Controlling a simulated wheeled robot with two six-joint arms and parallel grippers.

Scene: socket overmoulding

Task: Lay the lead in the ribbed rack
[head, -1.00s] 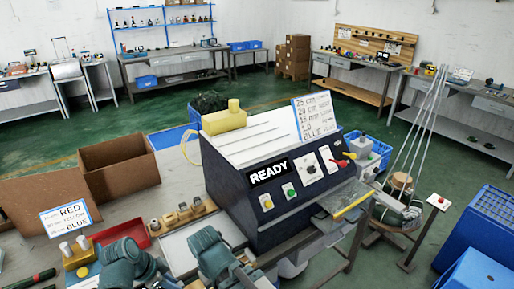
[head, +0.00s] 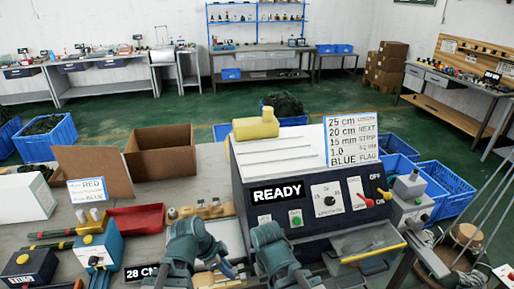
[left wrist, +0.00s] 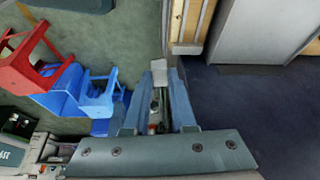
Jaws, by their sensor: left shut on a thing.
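My left gripper (head: 230,268) is low in the middle of the head view, in front of the machine. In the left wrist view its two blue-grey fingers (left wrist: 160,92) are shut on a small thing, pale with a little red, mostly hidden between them. I cannot tell whether this is the lead. No lead can be made out for certain elsewhere. The ribbed rack is not clearly identifiable; the machine's white sloping top (head: 275,150) carries several thin ridges. My right arm shows right of the left one, but its gripper cannot be made out clearly.
The dark machine (head: 300,205) with a READY display fills the centre right. A wooden block with knobs (head: 207,212), a red tray (head: 136,219) and an open cardboard box (head: 160,152) stand to its left.

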